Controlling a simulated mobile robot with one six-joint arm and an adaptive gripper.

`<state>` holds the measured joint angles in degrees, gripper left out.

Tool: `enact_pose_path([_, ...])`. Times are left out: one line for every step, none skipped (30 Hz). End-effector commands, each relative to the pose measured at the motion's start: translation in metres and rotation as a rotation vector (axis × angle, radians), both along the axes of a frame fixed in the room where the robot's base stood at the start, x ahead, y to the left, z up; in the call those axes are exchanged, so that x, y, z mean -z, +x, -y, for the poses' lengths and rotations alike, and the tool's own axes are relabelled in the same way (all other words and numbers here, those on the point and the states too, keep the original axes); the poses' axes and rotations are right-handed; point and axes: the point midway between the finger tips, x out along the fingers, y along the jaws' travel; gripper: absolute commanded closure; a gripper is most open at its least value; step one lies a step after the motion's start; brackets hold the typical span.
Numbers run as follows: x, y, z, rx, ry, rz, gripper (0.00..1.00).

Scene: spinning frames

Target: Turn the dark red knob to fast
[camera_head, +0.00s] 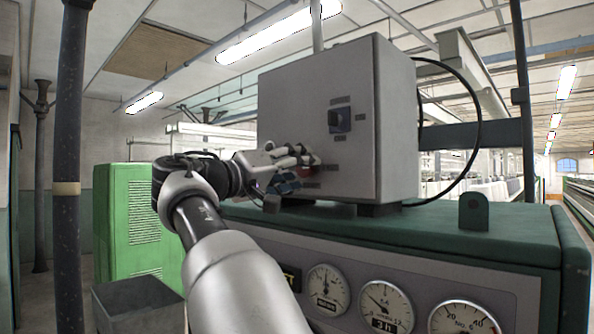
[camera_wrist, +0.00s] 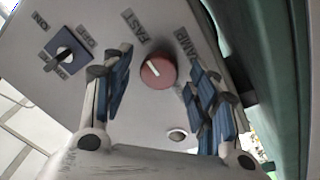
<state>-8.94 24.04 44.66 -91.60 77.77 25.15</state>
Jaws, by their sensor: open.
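The dark red knob (camera_wrist: 158,72) is on the face of a grey control box (camera_head: 310,105). A white line on the knob points to the upper left in the wrist view. A label reading FAST (camera_wrist: 132,27) is above and left of the knob. My gripper (camera_wrist: 158,62) is open, with one finger on each side of the knob and visible gaps between. I cannot tell how far the fingertips are from the panel. In the head view my gripper (camera_head: 300,165) is at the box's lower left and mostly hides the knob.
A blue switch (camera_head: 340,120) with ON and OFF labels is higher on the box; it also shows in the wrist view (camera_wrist: 63,55). A pale round fitting (camera_wrist: 177,135) is below the knob. The box stands on a green machine top (camera_head: 400,228) with gauges below.

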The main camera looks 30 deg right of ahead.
Motion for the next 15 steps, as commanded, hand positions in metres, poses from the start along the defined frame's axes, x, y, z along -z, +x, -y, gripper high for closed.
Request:
enact_pose_path([0.0,-0.001,-0.006,-0.003,0.0,0.001,0.46])
enact_pose_path([0.001,-0.002,-0.01,-0.004,0.0,0.001,0.46])
enact_pose_path([0.001,-0.004,-0.016,-0.006,0.0,-0.001,0.46])
enact_pose_path([0.002,-0.007,-0.021,-0.005,0.0,-0.001,0.46])
enact_pose_path([0.002,-0.009,-0.027,-0.006,0.0,-0.001,0.46])
enact_pose_path([0.003,-0.012,-0.035,-0.006,0.0,-0.002,0.46])
enact_pose_path([0.004,-0.014,-0.042,-0.007,0.0,-0.001,0.46])
enact_pose_path([0.005,-0.016,-0.048,-0.006,-0.001,0.0,0.46])
enact_pose_path([0.006,-0.019,-0.057,-0.007,0.0,-0.001,0.46])
enact_pose_path([0.007,-0.021,-0.063,-0.007,0.0,-0.001,0.46])
enact_pose_path([0.007,-0.024,-0.069,-0.006,0.0,-0.001,0.46])
enact_pose_path([0.008,-0.026,-0.076,-0.006,0.0,-0.001,0.46])
enact_pose_path([0.008,-0.028,-0.081,-0.006,0.0,-0.001,0.46])
enact_pose_path([0.009,-0.03,-0.085,-0.005,-0.001,0.0,0.46])
enact_pose_path([0.01,-0.032,-0.091,-0.004,0.0,0.0,0.46])
